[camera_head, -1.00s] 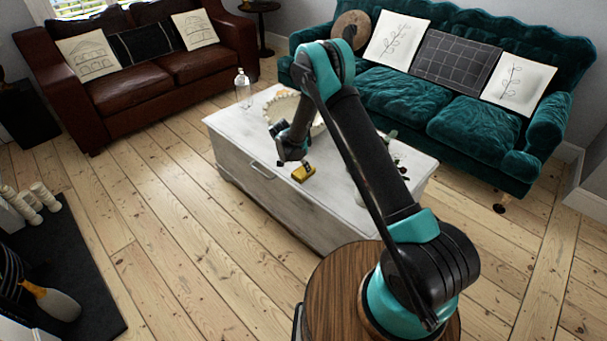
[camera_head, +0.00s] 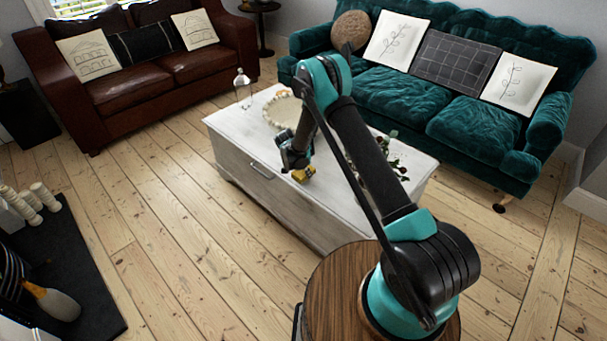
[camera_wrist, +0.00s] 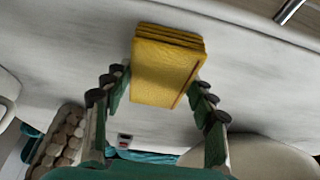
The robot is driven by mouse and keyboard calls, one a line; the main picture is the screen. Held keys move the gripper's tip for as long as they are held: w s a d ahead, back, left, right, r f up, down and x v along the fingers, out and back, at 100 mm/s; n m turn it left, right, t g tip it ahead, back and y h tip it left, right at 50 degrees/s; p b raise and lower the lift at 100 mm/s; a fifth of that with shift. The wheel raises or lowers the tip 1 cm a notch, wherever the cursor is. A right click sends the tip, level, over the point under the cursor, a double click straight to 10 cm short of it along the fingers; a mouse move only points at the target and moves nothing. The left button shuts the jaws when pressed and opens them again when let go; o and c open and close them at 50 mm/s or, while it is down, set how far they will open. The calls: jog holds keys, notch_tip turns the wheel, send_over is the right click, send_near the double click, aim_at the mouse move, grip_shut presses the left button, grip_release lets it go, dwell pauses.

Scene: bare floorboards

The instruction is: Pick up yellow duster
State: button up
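The yellow duster (camera_head: 303,175) is a small folded cloth on the top of the white chest table, near its front edge. In the wrist view the duster (camera_wrist: 168,68) lies ahead of my gripper, with its near part between the fingertips. My gripper (camera_head: 293,158) is just beside and above the duster in the head view and hides part of it. In the wrist view my gripper (camera_wrist: 160,82) is open, one finger on each side of the duster, with small gaps between fingers and cloth.
The white chest table (camera_head: 235,150) carries a glass bottle (camera_head: 242,88), a pale beaded tray (camera_head: 275,110) and a plant sprig (camera_head: 398,168) partly behind my arm. A brown sofa (camera_head: 135,85) and a green sofa (camera_head: 475,135) stand behind.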

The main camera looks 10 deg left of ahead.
aim_at(303, 171)
jog(key=c, duration=0.6)
notch_tip(303, 171, up, 20)
jog(key=shift+r, duration=0.1)
dwell(0.4)
